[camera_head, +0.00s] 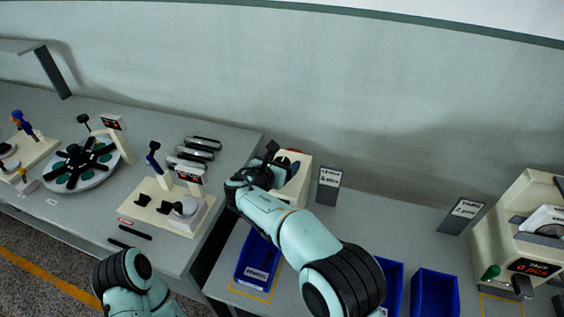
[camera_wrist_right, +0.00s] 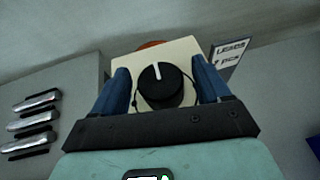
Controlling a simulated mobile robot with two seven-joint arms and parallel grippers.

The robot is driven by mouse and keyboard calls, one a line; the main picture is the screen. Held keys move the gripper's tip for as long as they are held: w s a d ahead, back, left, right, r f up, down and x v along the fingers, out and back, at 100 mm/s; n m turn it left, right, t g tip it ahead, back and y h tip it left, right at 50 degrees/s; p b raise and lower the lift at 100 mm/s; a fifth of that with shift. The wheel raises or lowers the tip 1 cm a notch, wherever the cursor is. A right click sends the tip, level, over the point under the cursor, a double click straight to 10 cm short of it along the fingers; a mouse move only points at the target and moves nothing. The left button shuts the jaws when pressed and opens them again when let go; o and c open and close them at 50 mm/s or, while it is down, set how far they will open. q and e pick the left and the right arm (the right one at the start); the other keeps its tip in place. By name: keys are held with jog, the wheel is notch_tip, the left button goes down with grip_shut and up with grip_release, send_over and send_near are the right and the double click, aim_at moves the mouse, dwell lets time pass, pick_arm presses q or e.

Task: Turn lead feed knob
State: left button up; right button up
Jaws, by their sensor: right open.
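The lead feed knob (camera_wrist_right: 164,86) is a round black knob with a white pointer line, on the face of a cream box. In the right wrist view it sits between the two blue fingers of my right gripper (camera_wrist_right: 160,92), which is open with a gap on each side of the knob. In the head view the cream feeder box (camera_head: 296,182) stands on the bench, and my right gripper (camera_head: 272,158) is at its left side; the knob is hidden there. My left arm shows at the bottom left, but its gripper is not in view.
A label stand (camera_head: 329,184) stands right of the feeder box. A blue bin (camera_head: 257,262) is in front of it, with more blue bins to the right. Silver spindles (camera_head: 201,143) lie on the left bench. A cream machine (camera_head: 520,215) stands at far right.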

jog(key=b+v, duration=0.1)
jog(key=v, duration=1.2)
jog(key=shift+w+r, duration=0.1)
